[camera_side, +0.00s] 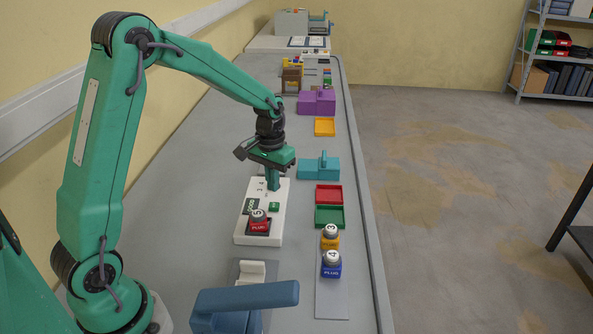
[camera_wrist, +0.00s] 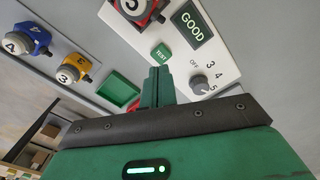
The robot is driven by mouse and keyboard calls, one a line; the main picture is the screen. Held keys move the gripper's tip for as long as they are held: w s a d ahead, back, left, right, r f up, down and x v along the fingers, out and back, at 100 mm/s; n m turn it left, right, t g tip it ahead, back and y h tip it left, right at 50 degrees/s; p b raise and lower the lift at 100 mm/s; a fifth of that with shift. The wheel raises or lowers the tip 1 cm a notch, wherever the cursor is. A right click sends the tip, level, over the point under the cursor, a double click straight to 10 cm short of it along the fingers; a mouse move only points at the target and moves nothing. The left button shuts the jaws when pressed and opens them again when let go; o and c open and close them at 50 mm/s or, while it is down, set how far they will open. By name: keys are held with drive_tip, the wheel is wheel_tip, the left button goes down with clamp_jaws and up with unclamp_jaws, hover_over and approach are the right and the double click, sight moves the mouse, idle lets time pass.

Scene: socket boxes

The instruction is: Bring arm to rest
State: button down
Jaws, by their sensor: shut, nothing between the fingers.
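My gripper (camera_side: 272,187) hangs with its fingers shut and empty over the white test box (camera_side: 242,235). In the wrist view, the closed fingertips (camera_wrist: 158,72) appear close to the green TEST button (camera_wrist: 161,53); I cannot tell whether they touch it. The red plug 5 (camera_side: 259,222) sits in the box's socket. The box's display (camera_wrist: 192,24) reads GOOD. A grey dial (camera_wrist: 199,85) is beside the marks OFF, 3, 4 and 5; its exact setting is unclear. My arm is extended forward over the bench, bent at the elbow.
The yellow plug 3 (camera_side: 330,238) and blue plug 4 (camera_side: 331,264) stand at right. Behind them are a green tray (camera_side: 329,216), a red tray (camera_side: 329,195) and a teal box (camera_side: 319,169). A blue lever-like object (camera_side: 246,297) stands in front. Bench left of the test box is clear.

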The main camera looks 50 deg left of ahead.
drive_tip(key=s+d+r+m+t, duration=0.1)
drive_tip(key=s+d+r+t, duration=0.1)
drive_tip(key=s+d+r, duration=0.2)
drive_tip(key=s+d+r+m+t, duration=0.2)
drive_tip(key=s+d+r, duration=0.3)
drive_tip(key=s+r, duration=0.6)
drive_tip(key=shift+s+t, duration=0.7)
drive_tip(key=shift+s, duration=2.4)
idle(0.4)
